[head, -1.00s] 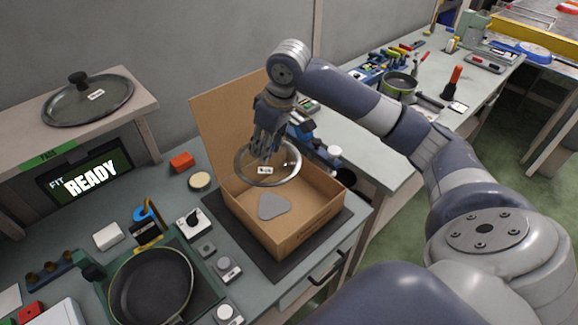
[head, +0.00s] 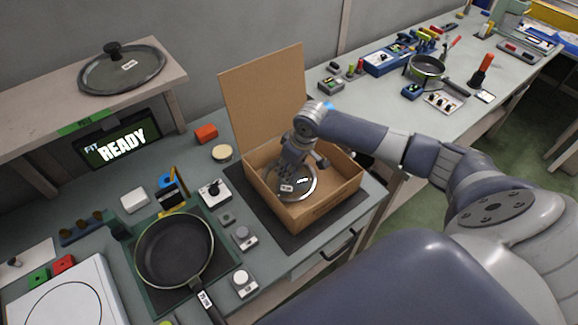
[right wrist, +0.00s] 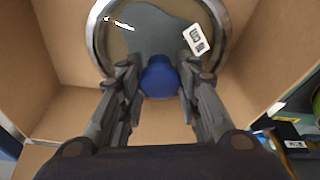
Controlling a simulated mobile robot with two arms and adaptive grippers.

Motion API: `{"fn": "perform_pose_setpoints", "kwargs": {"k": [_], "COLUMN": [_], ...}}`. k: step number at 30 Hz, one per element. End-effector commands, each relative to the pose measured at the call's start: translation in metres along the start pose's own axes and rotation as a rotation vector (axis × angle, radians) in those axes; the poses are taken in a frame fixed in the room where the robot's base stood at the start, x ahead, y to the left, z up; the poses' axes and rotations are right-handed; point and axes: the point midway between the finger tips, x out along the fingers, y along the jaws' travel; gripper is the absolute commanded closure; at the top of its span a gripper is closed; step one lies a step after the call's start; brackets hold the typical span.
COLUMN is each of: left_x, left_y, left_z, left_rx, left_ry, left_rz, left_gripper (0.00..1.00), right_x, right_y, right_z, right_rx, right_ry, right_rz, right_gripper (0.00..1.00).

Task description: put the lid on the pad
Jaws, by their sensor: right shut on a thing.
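A glass lid (head: 307,186) with a metal rim and a white label is inside the open cardboard box (head: 318,213). My right gripper (head: 288,172) reaches down into the box. In the right wrist view, my right gripper (right wrist: 160,82) is shut on the lid's blue knob (right wrist: 160,66). I cannot tell whether the lid touches the pad. My left gripper is not in view.
The box's raised flap (head: 262,95) stands behind the lid, and its walls surround the gripper. Another lid (head: 122,70) with a black knob lies on the shelf at the left. A pan (head: 175,248) sits on a green mat left of the box.

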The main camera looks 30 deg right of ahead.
Motion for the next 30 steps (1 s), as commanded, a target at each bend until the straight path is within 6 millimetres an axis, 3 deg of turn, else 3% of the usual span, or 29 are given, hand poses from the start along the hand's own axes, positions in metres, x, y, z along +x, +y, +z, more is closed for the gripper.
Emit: {"fn": "perform_pose_setpoints", "kwargs": {"k": [11, 12, 14, 15, 25, 30], "left_x": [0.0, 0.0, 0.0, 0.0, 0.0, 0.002], "left_y": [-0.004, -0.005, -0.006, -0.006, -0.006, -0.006], "left_z": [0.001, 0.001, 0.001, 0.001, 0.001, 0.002], "left_rx": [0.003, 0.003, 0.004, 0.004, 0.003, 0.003], "left_ry": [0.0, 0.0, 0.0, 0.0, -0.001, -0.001], "left_rz": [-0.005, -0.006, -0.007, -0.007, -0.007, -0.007], "left_gripper": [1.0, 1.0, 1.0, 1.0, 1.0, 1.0], "right_x": [0.004, 0.005, 0.005, 0.005, 0.003, -0.014], "right_y": [-0.001, -0.001, -0.001, -0.001, 0.0, 0.0], "right_z": [0.001, 0.001, 0.001, 0.001, 0.001, -0.001], "right_rx": [0.0, 0.0, -0.001, 0.0, 0.0, 0.0], "right_ry": [0.002, 0.001, 0.001, 0.001, 0.001, 0.003], "right_rz": [-0.001, -0.001, -0.001, -0.001, 0.0, 0.0], "right_gripper": [1.0, 0.65, 0.51, 0.49, 0.49, 0.49]}}
